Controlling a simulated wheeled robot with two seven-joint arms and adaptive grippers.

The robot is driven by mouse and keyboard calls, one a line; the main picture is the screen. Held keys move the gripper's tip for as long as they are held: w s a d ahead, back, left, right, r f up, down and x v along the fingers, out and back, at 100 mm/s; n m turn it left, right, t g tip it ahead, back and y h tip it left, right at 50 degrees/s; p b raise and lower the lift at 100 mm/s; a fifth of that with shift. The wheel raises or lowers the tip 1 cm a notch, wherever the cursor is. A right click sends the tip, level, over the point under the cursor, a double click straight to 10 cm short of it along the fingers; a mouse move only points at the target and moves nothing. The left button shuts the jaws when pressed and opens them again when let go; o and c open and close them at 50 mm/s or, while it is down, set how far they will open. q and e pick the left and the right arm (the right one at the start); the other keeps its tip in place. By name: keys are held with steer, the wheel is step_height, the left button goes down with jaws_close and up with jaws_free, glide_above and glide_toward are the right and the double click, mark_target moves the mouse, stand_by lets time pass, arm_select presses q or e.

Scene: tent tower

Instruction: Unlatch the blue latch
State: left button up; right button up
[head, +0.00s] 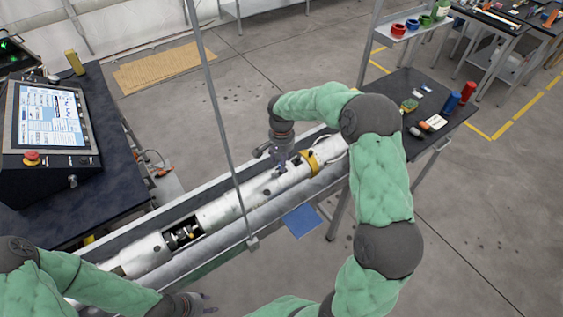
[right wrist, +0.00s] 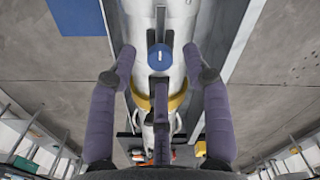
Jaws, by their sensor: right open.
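The blue latch (right wrist: 159,51) is a round blue disc with a pale line at its centre, set on a white tube (right wrist: 178,20). The tube lies in a long grey trough in the head view (head: 222,210). My right gripper (head: 283,158) is over the tube, left of its yellow ring. In the right wrist view my right gripper (right wrist: 158,60) is open, its outer fingers on either side of the latch and its middle finger overlapping the lower edge. Contact cannot be told. My left gripper (head: 203,304) is at the bottom edge, partly cut off, away from the latch.
The yellow ring (head: 309,162) circles the tube. A thin grey post (head: 215,110) rises in front of the trough. A control console (head: 48,125) stands on the left table. A dark table (head: 440,97) with small items is at right. A blue sheet (head: 302,221) lies below the trough.

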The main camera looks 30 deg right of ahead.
steer(key=shift+f, duration=0.8)
jaws_close()
